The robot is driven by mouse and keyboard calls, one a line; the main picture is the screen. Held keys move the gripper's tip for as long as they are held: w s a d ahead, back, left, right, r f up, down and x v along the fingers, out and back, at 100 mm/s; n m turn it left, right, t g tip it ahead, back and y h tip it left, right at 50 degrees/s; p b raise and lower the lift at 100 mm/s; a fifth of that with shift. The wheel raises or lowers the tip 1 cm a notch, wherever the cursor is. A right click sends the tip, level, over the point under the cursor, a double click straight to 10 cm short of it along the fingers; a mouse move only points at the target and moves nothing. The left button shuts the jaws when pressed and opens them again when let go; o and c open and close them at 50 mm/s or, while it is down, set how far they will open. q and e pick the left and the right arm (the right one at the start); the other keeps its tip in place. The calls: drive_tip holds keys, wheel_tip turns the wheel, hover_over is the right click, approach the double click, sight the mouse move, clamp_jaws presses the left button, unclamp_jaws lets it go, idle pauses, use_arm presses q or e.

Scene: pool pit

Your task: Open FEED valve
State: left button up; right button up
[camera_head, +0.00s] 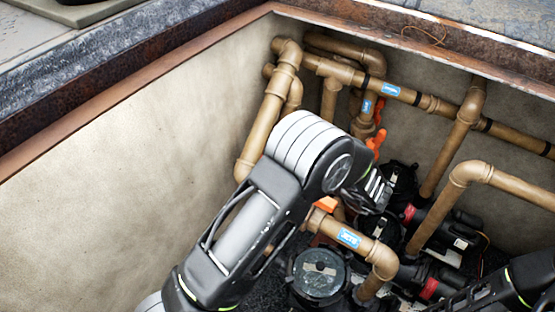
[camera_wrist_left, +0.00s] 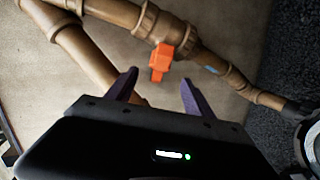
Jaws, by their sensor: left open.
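Orange valve handles sit on the tan pipes in the head view: an upper handle (camera_head: 376,141) near the back corner and a lower handle (camera_head: 325,203) beside the JETS label (camera_head: 348,238). I cannot read FEED on any label. My left gripper (camera_wrist_left: 158,76) is open and empty in the left wrist view. An orange handle (camera_wrist_left: 161,60) on a pipe lies ahead, between and just beyond its fingertips, with no clear contact. Which handle this is in the head view I cannot tell. In the head view my left arm covers part of the pipes, and its fingertips are hard to make out.
Blue labels mark the upper pipe (camera_head: 390,89) and a short vertical pipe (camera_head: 366,106). A round dark pump lid (camera_head: 319,275) and black pumps with red bands fill the pit floor. The bare left pit wall (camera_head: 110,190) leaves free room. A rusty rim (camera_head: 140,92) edges the pit.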

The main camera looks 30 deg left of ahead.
use_arm(q)
drive_tip(key=b+x, duration=0.1)
drive_tip(key=x, duration=0.6)
drive_tip(key=shift+w+a+f, duration=0.1)
drive_tip(key=shift+a, duration=0.2)
clamp_jaws()
idle(0.4)
idle(0.4)
